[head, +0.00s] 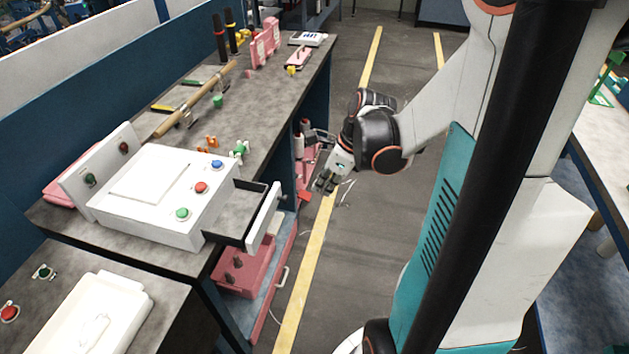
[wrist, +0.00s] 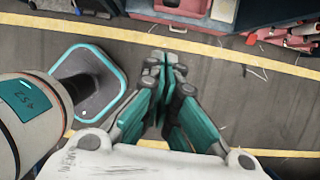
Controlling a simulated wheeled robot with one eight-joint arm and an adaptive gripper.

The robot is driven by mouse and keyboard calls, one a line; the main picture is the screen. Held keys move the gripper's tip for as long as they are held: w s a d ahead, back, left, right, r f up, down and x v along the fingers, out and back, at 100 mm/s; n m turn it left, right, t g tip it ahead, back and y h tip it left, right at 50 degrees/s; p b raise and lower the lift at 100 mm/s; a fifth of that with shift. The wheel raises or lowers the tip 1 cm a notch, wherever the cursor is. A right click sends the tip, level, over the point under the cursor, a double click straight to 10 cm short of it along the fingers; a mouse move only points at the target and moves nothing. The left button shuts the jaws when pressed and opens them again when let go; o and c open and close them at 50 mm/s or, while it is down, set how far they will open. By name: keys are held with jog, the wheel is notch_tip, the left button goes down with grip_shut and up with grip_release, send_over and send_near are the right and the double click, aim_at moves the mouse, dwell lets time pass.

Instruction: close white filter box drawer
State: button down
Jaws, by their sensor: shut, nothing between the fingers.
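The white filter box (head: 165,195) stands on the grey bench, with red, blue and green buttons on its top. Its drawer (head: 238,212) is pulled out to the right, showing a dark-edged tray and a white front panel (head: 264,217) with a handle. My gripper (head: 325,184) is shut and empty, over the floor aisle to the right of and beyond the drawer front, apart from it. In the wrist view my gripper (wrist: 165,62) points at the floor, its fingers together. I cannot make out the drawer in the wrist view.
A pink bin (head: 246,272) sits on the shelf below the drawer. A white tray (head: 92,320) lies at the near left. A wooden roller (head: 196,100) and several tools lie farther along the bench. The floor aisle (head: 330,250) beside the bench is clear.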

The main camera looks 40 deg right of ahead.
jog(key=w+a+f+b, duration=0.3)
jog(key=w+a+f, duration=0.1)
jog(key=f, duration=0.3)
jog(key=shift+w, duration=0.75)
jog(key=shift+f, duration=0.15)
jog(key=w+a, duration=0.2)
jog(key=w, duration=0.1)
jog(key=w+a, duration=0.3)
jog(key=w, duration=0.1)
jog(key=w+a+b, duration=0.1)
jog(key=w+a, duration=0.2)
jog(key=shift+w, duration=0.25)
